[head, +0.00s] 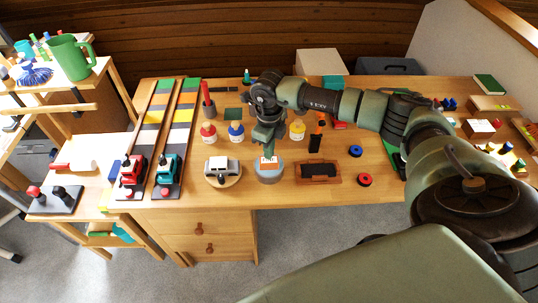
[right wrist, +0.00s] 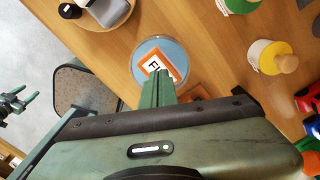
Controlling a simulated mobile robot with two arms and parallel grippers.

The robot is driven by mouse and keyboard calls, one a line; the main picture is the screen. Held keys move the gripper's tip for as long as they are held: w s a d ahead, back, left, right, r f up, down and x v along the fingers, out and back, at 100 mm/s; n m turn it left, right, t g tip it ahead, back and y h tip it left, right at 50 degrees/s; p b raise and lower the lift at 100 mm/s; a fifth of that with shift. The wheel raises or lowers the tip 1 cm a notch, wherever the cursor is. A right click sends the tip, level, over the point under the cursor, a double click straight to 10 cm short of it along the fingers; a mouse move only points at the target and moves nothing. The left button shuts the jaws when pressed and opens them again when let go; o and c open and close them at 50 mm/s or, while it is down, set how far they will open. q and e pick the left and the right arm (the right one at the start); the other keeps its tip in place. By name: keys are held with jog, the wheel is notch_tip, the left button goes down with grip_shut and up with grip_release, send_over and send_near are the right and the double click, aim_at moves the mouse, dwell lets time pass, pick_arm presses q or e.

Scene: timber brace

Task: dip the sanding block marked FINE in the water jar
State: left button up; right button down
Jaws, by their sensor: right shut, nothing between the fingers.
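The water jar (head: 269,176) is a round, blue-filled vessel near the table's front edge. It also shows in the right wrist view (right wrist: 181,56). The sanding block (head: 269,160) is orange with a white label. In the right wrist view the block (right wrist: 152,64) lies within the jar's rim, and the letters "FI" show; the rest is hidden by my fingers. My right gripper (head: 268,149) is just above the block, pointing down, shut and empty. Its fingertips (right wrist: 160,76) overlap the block's edge; I cannot tell whether they touch. My left gripper (right wrist: 16,100) shows small at the left edge, fingers apart.
A brown tray with a dark block (head: 318,172) is to the right. Some bare table lies in front.

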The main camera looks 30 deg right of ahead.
jog(key=shift+f+b, duration=0.7)
jog(key=shift+f, duration=0.15)
jog(key=shift+r, duration=0.1)
dwell(0.6)
jog(key=shift+r+p, duration=2.25)
jog(key=shift+r, duration=1.2)
